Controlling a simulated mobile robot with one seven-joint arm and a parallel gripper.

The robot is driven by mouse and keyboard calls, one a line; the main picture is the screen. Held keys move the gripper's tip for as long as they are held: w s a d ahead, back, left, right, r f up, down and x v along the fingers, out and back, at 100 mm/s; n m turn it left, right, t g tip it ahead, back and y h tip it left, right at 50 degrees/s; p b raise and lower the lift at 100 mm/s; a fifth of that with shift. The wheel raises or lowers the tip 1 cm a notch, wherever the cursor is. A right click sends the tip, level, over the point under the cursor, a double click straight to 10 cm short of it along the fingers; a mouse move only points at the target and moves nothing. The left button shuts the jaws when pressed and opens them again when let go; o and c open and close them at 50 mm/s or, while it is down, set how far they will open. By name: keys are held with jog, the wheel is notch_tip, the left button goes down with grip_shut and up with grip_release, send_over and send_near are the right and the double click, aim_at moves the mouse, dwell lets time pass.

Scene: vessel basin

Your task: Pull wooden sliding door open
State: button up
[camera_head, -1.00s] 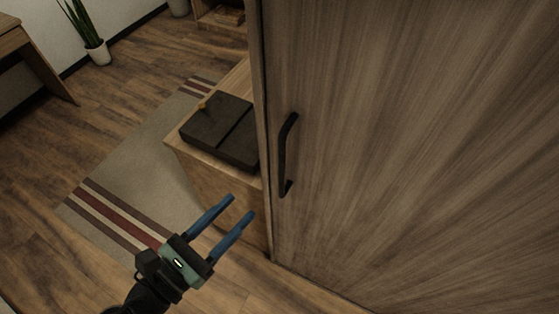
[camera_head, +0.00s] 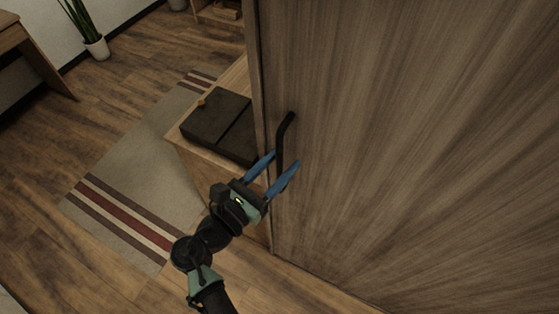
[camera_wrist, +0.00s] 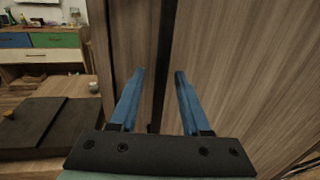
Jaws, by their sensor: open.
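The wooden door (camera_head: 400,150) fills the right side of the head view and has a black vertical bar handle (camera_head: 285,132) near its left edge. My gripper (camera_head: 286,160) is open, with its two blue fingers reaching to the lower part of the handle. In the wrist view, the handle (camera_wrist: 163,62) is a dark upright bar between the open fingers (camera_wrist: 162,75), with one finger on each side. The fingers hide part of the handle in the head view. I cannot tell whether either finger touches it.
A wooden cabinet (camera_head: 193,158) with a black case (camera_head: 222,125) on top stands just left of the door. A striped rug (camera_head: 140,175) lies on the wooden floor. A potted plant (camera_head: 97,46) stands farther back.

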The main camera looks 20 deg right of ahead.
grip_shut()
dwell(1.4)
